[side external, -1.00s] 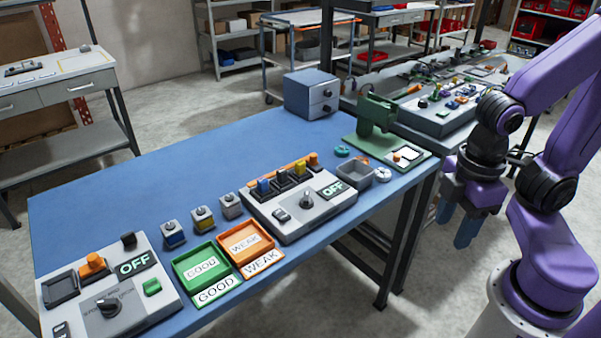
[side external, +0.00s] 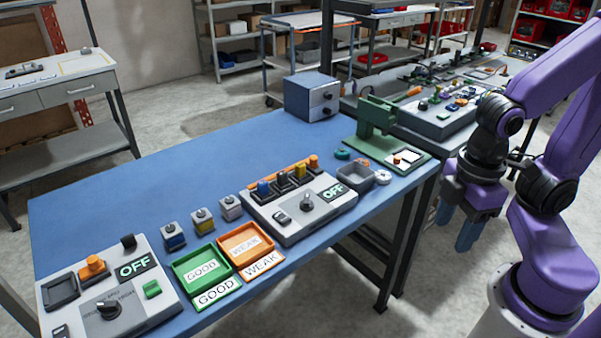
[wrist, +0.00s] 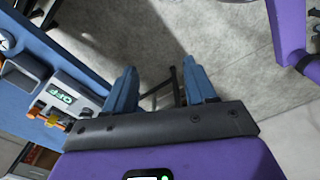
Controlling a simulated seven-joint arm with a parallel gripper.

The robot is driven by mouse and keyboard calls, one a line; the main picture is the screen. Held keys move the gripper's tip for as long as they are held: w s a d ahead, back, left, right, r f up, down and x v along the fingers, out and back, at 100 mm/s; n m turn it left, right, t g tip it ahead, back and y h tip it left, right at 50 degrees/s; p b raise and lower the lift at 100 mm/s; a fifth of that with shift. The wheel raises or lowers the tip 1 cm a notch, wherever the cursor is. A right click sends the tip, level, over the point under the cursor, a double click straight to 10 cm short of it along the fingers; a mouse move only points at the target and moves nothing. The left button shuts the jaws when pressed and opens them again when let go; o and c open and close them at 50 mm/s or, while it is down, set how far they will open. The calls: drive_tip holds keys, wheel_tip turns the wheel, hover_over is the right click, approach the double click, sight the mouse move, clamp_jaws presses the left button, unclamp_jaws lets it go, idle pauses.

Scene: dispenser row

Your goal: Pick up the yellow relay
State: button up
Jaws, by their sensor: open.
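Two yellow parts show in the side external view, and I cannot tell for sure which is the relay. One is a yellow block (side external: 298,171) seated in the row on the grey panel (side external: 292,224). The other is a small grey cube with a yellow band (side external: 203,222), standing on the blue table behind the trays. My gripper (side external: 457,228) hangs off the table's right side, over the floor, pointing down and far from both. In the wrist view its blue fingers (wrist: 160,76) are apart with nothing between them.
A green tray (side external: 180,268) marked GOOD and an orange tray (side external: 238,257) marked WEAK lie left of the panel. A switch box (side external: 140,300) is front left. A green press (side external: 376,118) and a grey bin (side external: 355,183) stand at right. The table's back left is clear.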

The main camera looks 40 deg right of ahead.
drive_tip(key=shift+a, duration=0.1)
drive_tip(key=w+a+f+m+t+y, duration=0.1)
drive_tip(key=w+a+f+m+y, duration=0.3)
drive_tip(key=a, duration=0.3)
drive_tip(key=m+t+h, duration=0.4)
drive_tip(key=m+t, duration=0.5)
drive_tip(key=t, duration=0.3)
approach(301, 165)
drive_tip(key=shift+w+a+f, duration=0.2)
drive_tip(key=shift+w+f, duration=0.9)
drive_tip(key=shift+f, duration=0.05)
drive_tip(key=shift+w+r+x, duration=0.1)
drive_tip(key=shift+r+x, duration=0.1)
drive_tip(key=shift+x, duration=0.75)
drive_tip(key=shift+w+r+x, duration=0.1)
drive_tip(key=shift+r+x, duration=0.05)
drive_tip(key=shift+x, duration=0.85)
drive_tip(key=shift+w+r+x, duration=0.1)
drive_tip(key=shift+r+x, duration=0.1)
drive_tip(key=shift+x, duration=0.75)
drive_tip(key=shift+s+d, duration=0.1)
drive_tip(key=shift+d, duration=0.1)
